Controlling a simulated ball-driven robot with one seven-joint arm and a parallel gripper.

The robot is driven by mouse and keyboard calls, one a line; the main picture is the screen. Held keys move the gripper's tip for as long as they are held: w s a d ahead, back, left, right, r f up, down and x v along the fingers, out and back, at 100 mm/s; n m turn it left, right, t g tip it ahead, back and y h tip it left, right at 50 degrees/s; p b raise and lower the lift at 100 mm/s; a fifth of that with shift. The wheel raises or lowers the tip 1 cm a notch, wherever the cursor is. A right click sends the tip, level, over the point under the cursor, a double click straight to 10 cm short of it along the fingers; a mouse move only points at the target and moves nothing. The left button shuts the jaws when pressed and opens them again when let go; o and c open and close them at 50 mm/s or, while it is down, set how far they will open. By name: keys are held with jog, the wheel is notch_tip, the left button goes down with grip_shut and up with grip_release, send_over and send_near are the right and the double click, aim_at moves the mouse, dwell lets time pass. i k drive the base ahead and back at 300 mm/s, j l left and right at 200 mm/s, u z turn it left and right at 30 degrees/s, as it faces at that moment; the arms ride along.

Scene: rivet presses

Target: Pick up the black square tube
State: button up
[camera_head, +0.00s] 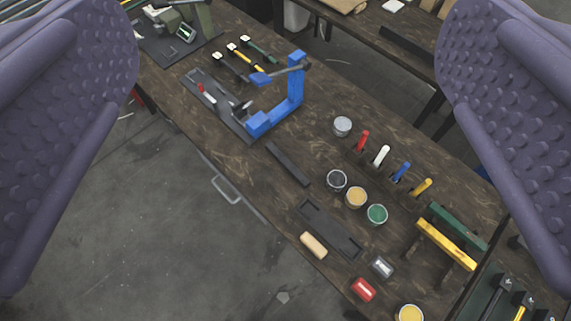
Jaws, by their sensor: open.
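A thin black bar, which looks like the black square tube (289,165), lies flat on the dark wooden workbench (240,150), near its front edge and just left of the middle of the view. It runs slantwise from upper left to lower right. My gripper (288,140) is open and empty. Its two purple, studded fingers fill the left and right sides of the view, wide apart. The bar shows between them and well beyond them, touched by neither finger. Nothing covers the bar.
Coloured-handled tools stand behind. Bare floor (130,230) lies in front of the bench.

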aim_at(282, 159)
jog(key=z, duration=5.15)
jog(key=u, duration=5.15)
jog(key=i+j+z, duration=0.45)
jog(key=i+j, duration=0.15)
jog(key=i, duration=0.1)
